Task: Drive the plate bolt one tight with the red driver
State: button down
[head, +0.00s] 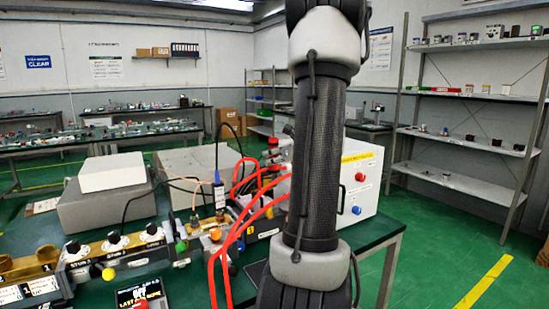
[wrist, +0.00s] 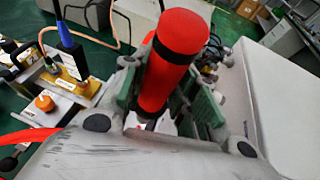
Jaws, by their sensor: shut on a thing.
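The red driver (wrist: 182,38) has a thick red handle with a black band. My gripper (wrist: 165,98) is shut on it in the wrist view, with a finger on each side of the handle. The driver's lower end is hidden by the gripper body. In the head view my arm covers the middle of the picture, and a small red part (head: 272,143) shows beside it, probably the driver's top. I cannot make out plate bolt one in either view, nor whether the driver touches it.
A waveguide row with stub knobs (head: 113,237) runs along the green bench. Red hoses (head: 240,225) loop beside my arm. A white cabinet (head: 360,185) and grey boxes (head: 105,205) stand behind. An orange knob (wrist: 45,103) and blue-tipped connector (wrist: 65,35) are left in the wrist view.

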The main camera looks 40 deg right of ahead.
aim_at(275, 181)
dwell(0.6)
jog(key=shift+f, duration=2.95)
jog(key=shift+f, duration=0.95)
dwell(1.7)
jog(key=shift+r, duration=4.6)
